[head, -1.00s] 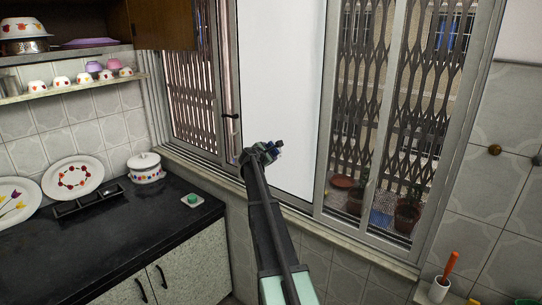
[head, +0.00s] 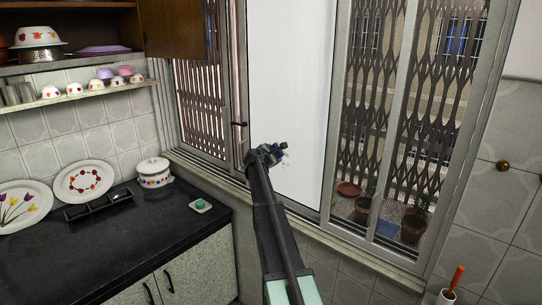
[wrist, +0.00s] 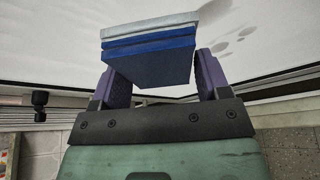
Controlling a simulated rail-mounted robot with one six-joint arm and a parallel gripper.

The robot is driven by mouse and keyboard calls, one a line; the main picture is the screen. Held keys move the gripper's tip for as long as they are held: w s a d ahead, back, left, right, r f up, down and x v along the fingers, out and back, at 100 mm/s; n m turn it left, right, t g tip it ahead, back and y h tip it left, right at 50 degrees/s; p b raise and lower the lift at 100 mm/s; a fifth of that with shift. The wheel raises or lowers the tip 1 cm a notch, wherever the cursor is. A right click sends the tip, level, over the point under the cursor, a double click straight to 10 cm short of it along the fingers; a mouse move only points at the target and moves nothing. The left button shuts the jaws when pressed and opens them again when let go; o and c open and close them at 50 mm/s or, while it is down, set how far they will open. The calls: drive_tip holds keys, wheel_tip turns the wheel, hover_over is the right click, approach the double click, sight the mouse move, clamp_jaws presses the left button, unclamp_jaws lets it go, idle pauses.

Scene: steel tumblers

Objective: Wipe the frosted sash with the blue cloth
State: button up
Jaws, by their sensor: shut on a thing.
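The frosted sash (head: 287,75) is a tall white panel in the middle of the window in the head view. My gripper (head: 270,153) is at its lower left part. In the wrist view my gripper (wrist: 153,80) is shut on the blue cloth (wrist: 150,62), a folded block with a paler layer on top. The cloth's far edge is at or very near the white sash (wrist: 275,25); I cannot tell if it touches. A few grey marks show on the sash right of the cloth. In the head view the cloth is mostly hidden by my gripper.
A dark window handle (head: 239,124) sticks out left of the sash. The black counter (head: 110,235) on the left holds a white lidded pot (head: 155,173), plates and a green item (head: 200,204). Flower pots (head: 413,226) stand outside. An orange-handled brush (head: 455,279) is at lower right.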

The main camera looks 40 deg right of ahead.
sight(288, 159)
drive_tip(key=shift+s+d, duration=0.25)
drive_tip(key=shift+s, duration=0.95)
drive_tip(key=shift+s+d, duration=0.25)
drive_tip(key=shift+s, duration=1)
drive_tip(key=shift+s+d, duration=0.25)
drive_tip(key=shift+s, duration=0.95)
drive_tip(key=w+a, duration=0.1)
drive_tip(key=w, duration=0.7)
drive_tip(key=shift+a, duration=0.3)
drive_tip(key=s+a, duration=0.1)
drive_tip(key=a, duration=0.5)
